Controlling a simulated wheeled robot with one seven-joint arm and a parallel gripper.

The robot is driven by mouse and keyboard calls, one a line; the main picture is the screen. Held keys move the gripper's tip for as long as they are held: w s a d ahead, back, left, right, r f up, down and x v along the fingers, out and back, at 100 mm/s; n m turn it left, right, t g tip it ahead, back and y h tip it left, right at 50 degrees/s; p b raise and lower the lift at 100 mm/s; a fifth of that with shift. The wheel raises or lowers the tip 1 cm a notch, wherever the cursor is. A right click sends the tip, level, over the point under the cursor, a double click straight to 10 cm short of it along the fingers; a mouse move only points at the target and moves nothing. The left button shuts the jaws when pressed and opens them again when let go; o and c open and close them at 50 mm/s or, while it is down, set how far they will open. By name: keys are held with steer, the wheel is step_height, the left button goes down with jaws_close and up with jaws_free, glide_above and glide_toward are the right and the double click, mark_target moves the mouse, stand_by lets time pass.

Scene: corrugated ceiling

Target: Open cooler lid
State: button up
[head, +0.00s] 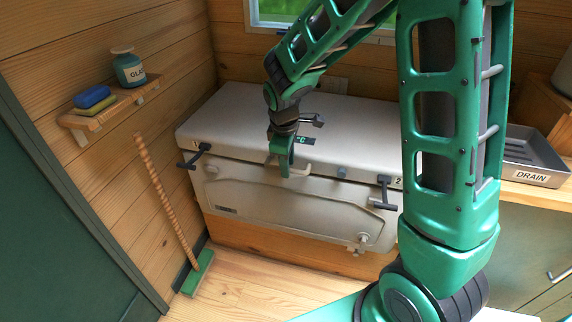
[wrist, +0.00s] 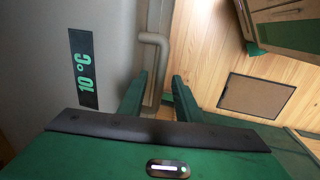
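The cooler is a pale grey-beige chest (head: 290,215) against the back wall in the head view, with its lid (head: 235,120) down. A pale bar handle (head: 298,170) sits at the middle of the lid's front edge; the wrist view shows it too (wrist: 152,62). Black latches marked 1 (head: 193,157) and 2 (head: 384,193) stick out at the left and right of the front. My gripper (head: 284,160) is over the handle. In the wrist view its fingers (wrist: 160,92) are apart, with the handle between them; a gap shows on the right. Contact on the left is unclear.
A shelf (head: 110,108) with a jar and sponges is on the left wall. A brush (head: 165,200) leans below it. A drain tray (head: 530,155) sits on the right counter. Wooden floor is clear in front of the cooler. A window is above.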

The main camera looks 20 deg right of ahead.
steer(key=shift+f, duration=0.25)
jaws_close()
steer(key=shift+w+r, duration=0.1)
